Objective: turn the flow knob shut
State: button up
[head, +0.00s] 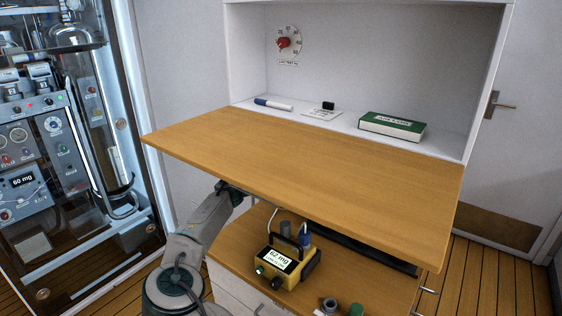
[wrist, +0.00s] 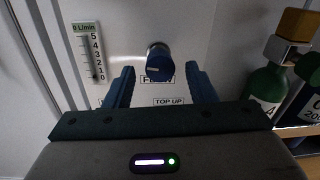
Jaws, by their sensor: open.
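My gripper (wrist: 159,75) is open. Its two blue fingers stand left and right of the knob, with a gap on each side; whether the tips reach its depth I cannot tell. A flow gauge (wrist: 88,52) on the left has a scale from 5 to 0 under a heading that seems to read 0 L/min. In the head view my gripper and the knob are hidden under the wooden top.
The wooden top (head: 310,165) overhangs my arm. Below it a yellow meter (head: 284,262) stands on a lower shelf (head: 340,278). A green cylinder (wrist: 266,85) stands right of the panel. A red dial (head: 284,43) is on the alcove wall. A glass-fronted cabinet stands at left.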

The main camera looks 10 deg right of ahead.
jog(key=shift+x, duration=1.15)
jog(key=c, duration=1)
jog(key=shift+o, duration=0.2)
jog(key=shift+m, duration=0.3)
jog(key=shift+r+m+y+b, duration=0.1)
jog(key=shift+m+y+b, duration=0.4)
jog(key=shift+m+b, duration=7.6)
jog(key=shift+r+n+b, duration=0.1)
jog(key=shift+n+b, duration=0.3)
jog(key=shift+b, duration=0.15)
